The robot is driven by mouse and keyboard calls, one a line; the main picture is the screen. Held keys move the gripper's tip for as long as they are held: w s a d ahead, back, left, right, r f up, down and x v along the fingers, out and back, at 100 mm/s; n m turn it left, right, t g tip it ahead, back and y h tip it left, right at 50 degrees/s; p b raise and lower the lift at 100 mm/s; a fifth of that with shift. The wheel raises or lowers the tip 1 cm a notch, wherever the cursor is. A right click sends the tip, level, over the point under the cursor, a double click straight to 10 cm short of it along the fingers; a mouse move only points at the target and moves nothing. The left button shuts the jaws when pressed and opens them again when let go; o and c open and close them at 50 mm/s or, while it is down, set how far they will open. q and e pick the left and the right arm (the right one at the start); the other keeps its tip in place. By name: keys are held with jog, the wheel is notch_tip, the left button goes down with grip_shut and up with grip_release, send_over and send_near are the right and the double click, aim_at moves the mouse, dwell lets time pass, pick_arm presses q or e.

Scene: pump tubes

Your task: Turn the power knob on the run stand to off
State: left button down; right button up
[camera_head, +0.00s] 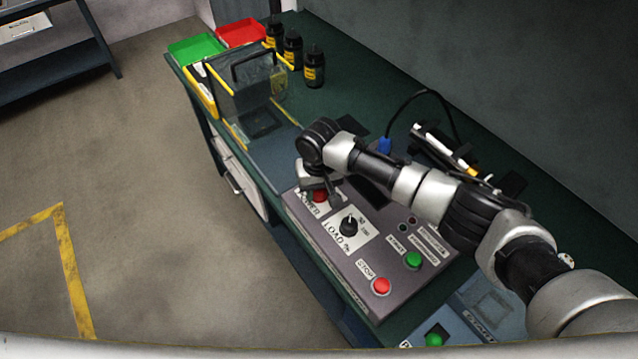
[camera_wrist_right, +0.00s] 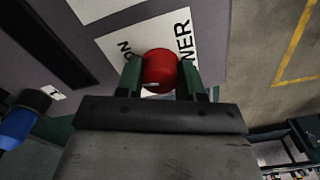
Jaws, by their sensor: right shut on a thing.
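The grey run stand panel (camera_head: 335,255) sits on the green bench. Its red power knob (camera_head: 319,197) is at the panel's far left corner, mostly covered by my right gripper (camera_head: 320,188). In the right wrist view the red power knob (camera_wrist_right: 159,68) sits between the two dark fingers of my right gripper (camera_wrist_right: 161,77), which is shut on it. A white label (camera_wrist_right: 193,24) under the knob shows "POWER" and part of "ON". The knob's exact angle cannot be told. My left gripper is not in view.
A black LOAD knob (camera_head: 349,224), a red STOP button (camera_head: 381,286) and a green button (camera_head: 413,260) are on the same panel. A clear box (camera_head: 247,88), black bottles (camera_head: 314,69), a green tray (camera_head: 195,48) and a red tray (camera_head: 241,32) stand farther back.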

jog(key=n+p, duration=0.1)
jog(key=n, duration=0.4)
jog(key=shift+r+n+p, duration=0.1)
jog(key=shift+n+p, duration=0.2)
jog(key=shift+p, duration=0.05)
jog(key=n, duration=0.5)
jog(key=shift+n+p, duration=0.3)
jog(key=shift+p, duration=0.05)
jog(key=o, duration=0.9)
notch_tip(320, 180, up, 11)
jog(key=shift+f+b, duration=0.15)
jog(key=shift+b, duration=0.4)
jog(key=shift+f, duration=0.1)
